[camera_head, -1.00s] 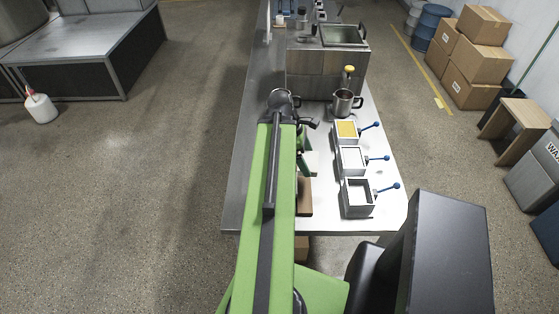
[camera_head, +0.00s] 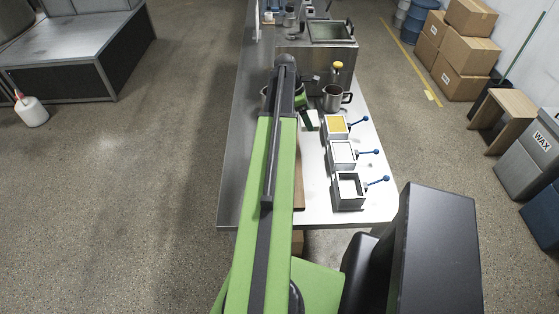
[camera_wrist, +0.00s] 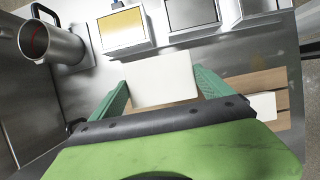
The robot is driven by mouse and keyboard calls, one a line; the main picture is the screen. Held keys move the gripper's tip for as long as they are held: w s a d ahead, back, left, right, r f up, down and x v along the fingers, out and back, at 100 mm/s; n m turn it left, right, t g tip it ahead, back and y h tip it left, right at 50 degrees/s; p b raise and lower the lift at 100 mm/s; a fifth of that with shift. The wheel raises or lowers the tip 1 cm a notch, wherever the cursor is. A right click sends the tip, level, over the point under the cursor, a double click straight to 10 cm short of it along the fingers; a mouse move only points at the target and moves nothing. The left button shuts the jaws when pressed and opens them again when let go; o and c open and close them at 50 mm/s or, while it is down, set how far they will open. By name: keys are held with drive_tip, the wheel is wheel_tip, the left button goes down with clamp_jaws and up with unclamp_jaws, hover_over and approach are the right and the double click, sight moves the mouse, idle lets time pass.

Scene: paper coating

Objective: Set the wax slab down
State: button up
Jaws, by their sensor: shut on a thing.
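In the wrist view a white wax slab (camera_wrist: 165,77) is between the two green fingers of my gripper (camera_wrist: 160,78), which is shut on it. The slab lies in front of and partly over a wooden board (camera_wrist: 256,80). Whether its underside touches anything, I cannot tell. A second white slab (camera_wrist: 262,106) lies on the board to the right of my gripper. In the head view my gripper (camera_head: 308,118) is left of the moulds and mostly hidden by my arm. The board (camera_head: 300,192) shows only as a strip beside the arm.
A mould with yellow filling (camera_head: 336,125), a middle mould (camera_head: 341,154) and a near mould (camera_head: 348,188) line the right of the steel table (camera_head: 310,214). A metal jug (camera_head: 332,98) stands behind them; it also shows in the wrist view (camera_wrist: 50,42). Behind it is a steel tank (camera_head: 328,32).

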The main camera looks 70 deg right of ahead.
drive_tip(key=w+a+f+b, duration=0.1)
drive_tip(key=w+f+b, duration=0.1)
drive_tip(key=w, duration=0.1)
drive_tip(key=w+f+b, duration=0.2)
drive_tip(key=w, duration=0.2)
drive_tip(key=w+a+f+b, duration=0.1)
drive_tip(key=w+f+b, duration=0.2)
drive_tip(key=w, duration=0.1)
drive_tip(key=shift+a, duration=0.3)
drive_tip(key=shift+w+a, duration=0.1)
drive_tip(key=shift+w, duration=0.15)
wheel_tip(320, 180, down, 4)
drive_tip(key=b, duration=0.4)
drive_tip(key=shift+f, duration=0.25)
drive_tip(key=shift+r, duration=0.25)
drive_tip(key=shift+f, duration=0.2)
drive_tip(key=o, duration=1.3)
